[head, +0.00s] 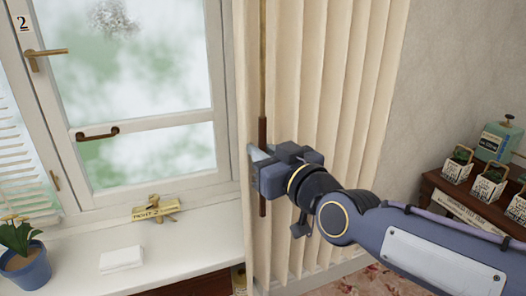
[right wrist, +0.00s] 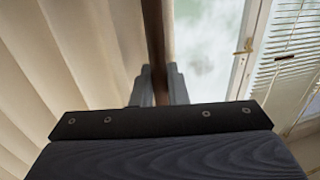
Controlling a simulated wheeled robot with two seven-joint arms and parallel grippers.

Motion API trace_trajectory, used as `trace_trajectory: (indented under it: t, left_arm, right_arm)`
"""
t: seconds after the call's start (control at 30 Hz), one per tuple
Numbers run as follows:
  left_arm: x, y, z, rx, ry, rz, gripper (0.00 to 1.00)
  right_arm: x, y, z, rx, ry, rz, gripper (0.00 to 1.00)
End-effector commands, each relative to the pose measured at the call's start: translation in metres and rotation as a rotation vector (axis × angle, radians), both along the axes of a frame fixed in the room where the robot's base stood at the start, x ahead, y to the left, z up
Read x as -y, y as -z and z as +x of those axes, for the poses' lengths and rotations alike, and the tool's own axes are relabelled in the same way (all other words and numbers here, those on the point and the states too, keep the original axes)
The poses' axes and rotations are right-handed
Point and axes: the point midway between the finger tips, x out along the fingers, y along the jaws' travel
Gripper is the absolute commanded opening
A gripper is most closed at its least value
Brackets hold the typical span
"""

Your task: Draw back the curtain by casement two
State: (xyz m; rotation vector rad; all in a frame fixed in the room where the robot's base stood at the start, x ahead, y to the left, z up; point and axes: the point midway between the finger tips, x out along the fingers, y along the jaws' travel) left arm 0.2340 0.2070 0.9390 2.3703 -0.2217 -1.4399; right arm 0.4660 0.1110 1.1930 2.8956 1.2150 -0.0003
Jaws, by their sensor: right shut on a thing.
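The cream curtain (head: 338,90) hangs in pleats along the right side of the casement marked 2 (head: 143,60). A thin wand with a dark brown grip (head: 262,133) hangs upright at the curtain's left edge. My right gripper (head: 257,160) is shut on the wand's brown grip. In the right wrist view the wand (right wrist: 155,45) runs up from between the fingers (right wrist: 158,88), with the curtain (right wrist: 60,50) on the left and window glass on the right. The curtain's top is out of view. My left gripper is not in view.
A white sill (head: 190,225) below the window holds a potted plant (head: 25,262), a white folded cloth (head: 121,258) and a brass piece on a label (head: 155,211). At right, a brown stand (head: 465,205) carries several small pots and a green tin (head: 499,140).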

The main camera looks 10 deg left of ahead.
Motion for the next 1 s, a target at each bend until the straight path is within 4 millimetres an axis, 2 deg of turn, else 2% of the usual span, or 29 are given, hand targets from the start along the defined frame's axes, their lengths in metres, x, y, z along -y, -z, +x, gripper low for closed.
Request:
trace_trajectory:
  t: [0.07, 0.1, 0.23, 0.57, 1.0]
  left_arm:
    - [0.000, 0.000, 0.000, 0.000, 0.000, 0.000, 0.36]
    - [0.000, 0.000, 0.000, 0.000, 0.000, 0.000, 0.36]
    - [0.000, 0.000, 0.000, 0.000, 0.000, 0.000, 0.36]
    - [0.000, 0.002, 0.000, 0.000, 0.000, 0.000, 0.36]
    - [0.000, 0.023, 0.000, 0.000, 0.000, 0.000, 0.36]
  right_arm:
    - [0.004, 0.000, 0.004, -0.001, 0.010, 0.000, 0.00]
    - [0.004, 0.000, 0.004, -0.001, 0.011, 0.001, 0.15]
    - [0.004, 0.000, 0.004, -0.001, 0.010, 0.001, 0.31]
    - [0.006, 0.000, -0.001, 0.001, 0.006, 0.001, 0.31]
    - [0.053, 0.002, -0.047, 0.003, 0.009, 0.001, 0.31]
